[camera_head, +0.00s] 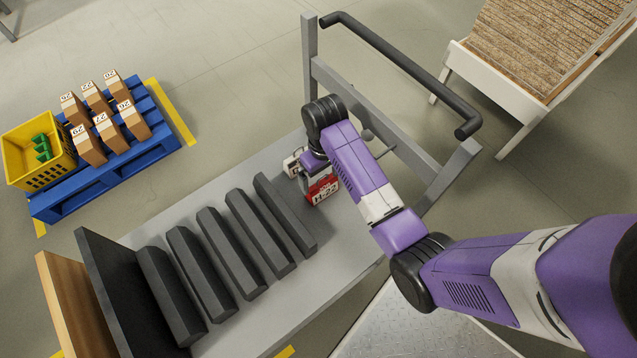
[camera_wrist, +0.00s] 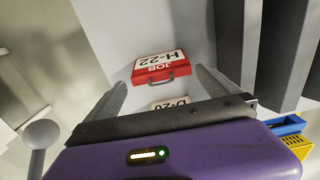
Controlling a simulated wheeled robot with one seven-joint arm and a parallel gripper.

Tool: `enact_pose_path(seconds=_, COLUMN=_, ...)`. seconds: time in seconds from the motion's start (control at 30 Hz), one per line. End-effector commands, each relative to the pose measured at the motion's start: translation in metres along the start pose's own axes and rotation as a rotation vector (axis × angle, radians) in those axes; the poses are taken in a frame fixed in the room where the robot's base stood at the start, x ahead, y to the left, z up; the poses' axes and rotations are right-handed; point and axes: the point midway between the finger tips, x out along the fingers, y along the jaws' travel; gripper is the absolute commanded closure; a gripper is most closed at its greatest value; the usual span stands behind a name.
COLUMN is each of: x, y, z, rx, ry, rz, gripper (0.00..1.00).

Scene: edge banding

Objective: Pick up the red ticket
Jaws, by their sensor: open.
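The red ticket (camera_head: 322,188) stands on the grey cart top, near its handle end, with a white label reading H-22. In the wrist view the red ticket (camera_wrist: 161,67) lies ahead of the fingertips, roughly centred between them, with a dark handle on its near side. My gripper (camera_wrist: 162,82) is open, its two grey fingers spread wide. A white ticket (camera_wrist: 168,105) marked D-20 lies between the fingers, partly hidden by my gripper's body.
Several dark grey dividers (camera_head: 262,232) stand in a row on the cart top (camera_head: 345,240), left of the tickets. The cart's black handle bar (camera_head: 400,72) rises behind my arm. A blue pallet (camera_head: 160,135) with boxes and a yellow crate (camera_head: 30,160) is at far left.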

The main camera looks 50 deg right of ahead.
Motion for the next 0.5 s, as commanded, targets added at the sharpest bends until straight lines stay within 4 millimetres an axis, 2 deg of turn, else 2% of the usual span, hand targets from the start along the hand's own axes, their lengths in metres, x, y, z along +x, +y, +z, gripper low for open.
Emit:
enact_pose_path(seconds=0.17, x=0.007, y=0.0, z=0.001, rx=0.0, ry=-0.001, rz=0.0, gripper=0.0)
enact_pose_path(seconds=0.5, x=0.043, y=-0.001, z=0.002, rx=0.0, ry=-0.003, rz=0.0, gripper=0.0)
